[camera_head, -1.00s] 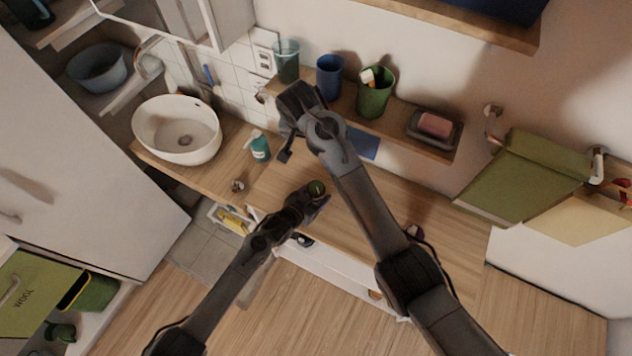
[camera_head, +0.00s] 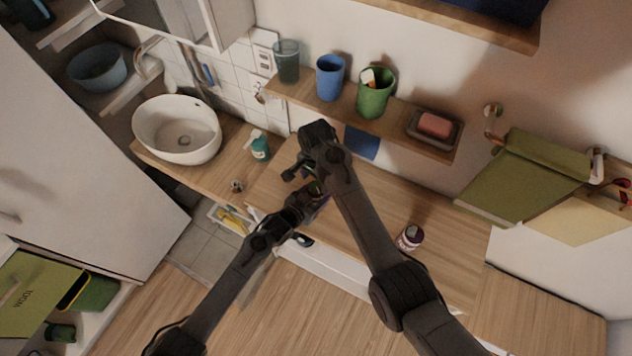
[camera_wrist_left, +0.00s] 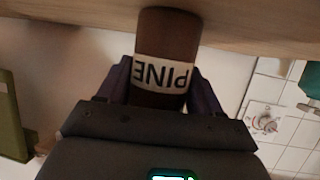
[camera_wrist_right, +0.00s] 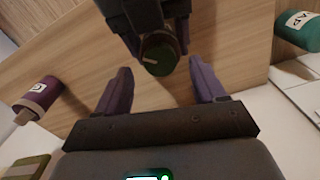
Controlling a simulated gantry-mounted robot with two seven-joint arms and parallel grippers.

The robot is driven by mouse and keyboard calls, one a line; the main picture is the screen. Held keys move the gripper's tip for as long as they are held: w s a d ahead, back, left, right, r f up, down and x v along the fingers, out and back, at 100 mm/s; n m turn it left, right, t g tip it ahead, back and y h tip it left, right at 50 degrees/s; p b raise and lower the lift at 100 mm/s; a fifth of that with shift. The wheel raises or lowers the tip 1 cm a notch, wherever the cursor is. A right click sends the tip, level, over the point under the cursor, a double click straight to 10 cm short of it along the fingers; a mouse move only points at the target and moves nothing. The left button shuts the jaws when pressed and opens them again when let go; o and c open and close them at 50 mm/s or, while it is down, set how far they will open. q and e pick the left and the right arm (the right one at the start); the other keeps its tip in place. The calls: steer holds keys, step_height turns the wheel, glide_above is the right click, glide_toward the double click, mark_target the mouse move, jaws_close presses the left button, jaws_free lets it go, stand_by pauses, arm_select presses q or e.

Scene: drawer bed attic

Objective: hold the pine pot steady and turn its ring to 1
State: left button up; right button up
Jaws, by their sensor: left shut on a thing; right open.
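The pine pot is a brown round jar with a white label reading PINE. In the left wrist view the pot (camera_wrist_left: 168,50) stands between my left fingers, label upside down. My left gripper (camera_wrist_left: 165,85) is shut on its body. In the head view the pot's dark green top (camera_head: 316,188) shows just beyond my left gripper (camera_head: 310,200). In the right wrist view the top ring (camera_wrist_right: 158,56) carries a pale line; numbers cannot be read. My right gripper (camera_wrist_right: 160,72) is open, its fingers pointing toward the ring, apart from it. My left gripper partly hides the pot.
A purple-lidded pot (camera_head: 410,237) stands on the wooden counter (camera_head: 375,205) to the right. A teal soap bottle (camera_head: 260,147) and the white basin (camera_head: 178,130) are to the left. A shelf with cups (camera_head: 330,78) and a soap dish (camera_head: 434,128) overhangs the back.

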mark_target(316, 187)
steer(key=shift+f, duration=1.3)
steer(key=c, duration=1.1)
